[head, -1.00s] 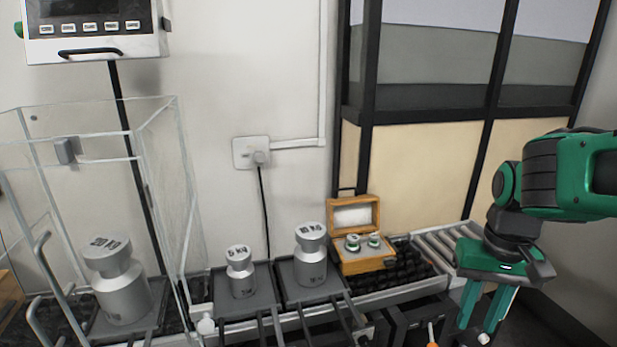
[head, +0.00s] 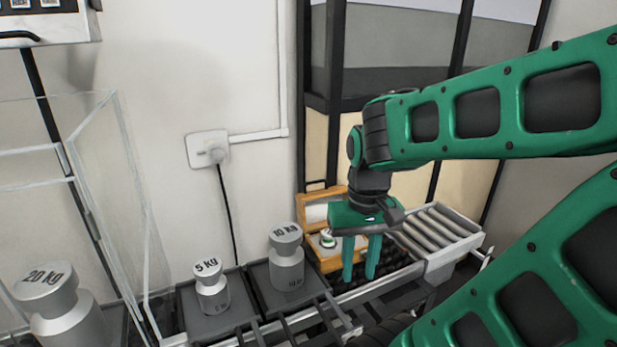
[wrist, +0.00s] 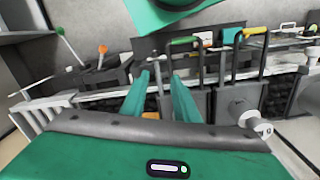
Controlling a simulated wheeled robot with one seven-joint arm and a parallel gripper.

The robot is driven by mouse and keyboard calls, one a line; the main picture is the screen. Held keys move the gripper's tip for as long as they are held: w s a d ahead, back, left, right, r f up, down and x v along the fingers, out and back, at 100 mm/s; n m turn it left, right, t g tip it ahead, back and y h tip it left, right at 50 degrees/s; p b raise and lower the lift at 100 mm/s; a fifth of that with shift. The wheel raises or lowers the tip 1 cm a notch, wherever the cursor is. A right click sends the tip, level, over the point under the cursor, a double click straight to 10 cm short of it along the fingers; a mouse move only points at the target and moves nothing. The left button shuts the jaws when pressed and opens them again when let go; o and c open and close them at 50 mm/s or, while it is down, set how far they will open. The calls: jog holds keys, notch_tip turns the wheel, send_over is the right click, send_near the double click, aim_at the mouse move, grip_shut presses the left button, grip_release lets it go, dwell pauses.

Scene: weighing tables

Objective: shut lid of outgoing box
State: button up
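The outgoing box is a small wooden box (head: 329,263) on the black part of the conveyor, behind and left of my gripper. Its lid (head: 318,197) stands open, hinged at the back. A small weight with a green band (head: 327,238) shows inside; the rest of the inside is hidden by my gripper. My gripper (head: 359,277) points down in front of the box's right side, fingers apart with nothing between them. It also shows in the wrist view (wrist: 160,82), with the two green fingers apart. A small orange-brown patch lies behind the fingers there; I cannot tell if they touch the box.
A 10 kg weight (head: 287,262) and a 5 kg weight (head: 211,287) stand on dark trays left of the box. A 20 kg weight (head: 62,312) stands by the glass case. Conveyor rollers (head: 436,228) lie bare to the right. Handled racks (wrist: 240,62) show in the wrist view.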

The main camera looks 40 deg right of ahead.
jog(key=w+d+r+m, duration=0.4)
jog(key=w+d, duration=0.1)
jog(key=w, duration=0.5)
jog(key=w+d+r+m, duration=0.3)
jog(key=w+d+r, duration=0.2)
jog(key=w, duration=0.4)
jog(key=w+d+f+m, duration=0.1)
jog(key=w+d+m, duration=0.1)
jog(key=w, duration=0.4)
jog(key=w+d+f+m, duration=0.1)
jog(key=w+d+m, duration=0.2)
jog(key=w+d, duration=0.2)
jog(key=w+d+f+m, duration=0.1)
jog(key=w+d+m, duration=0.2)
jog(key=w, duration=0.5)
jog(key=shift+w+d, duration=0.35)
jog(key=shift+d, duration=0.25)
jog(key=shift+s+f, duration=0.1)
jog(key=shift+f, duration=3.6)
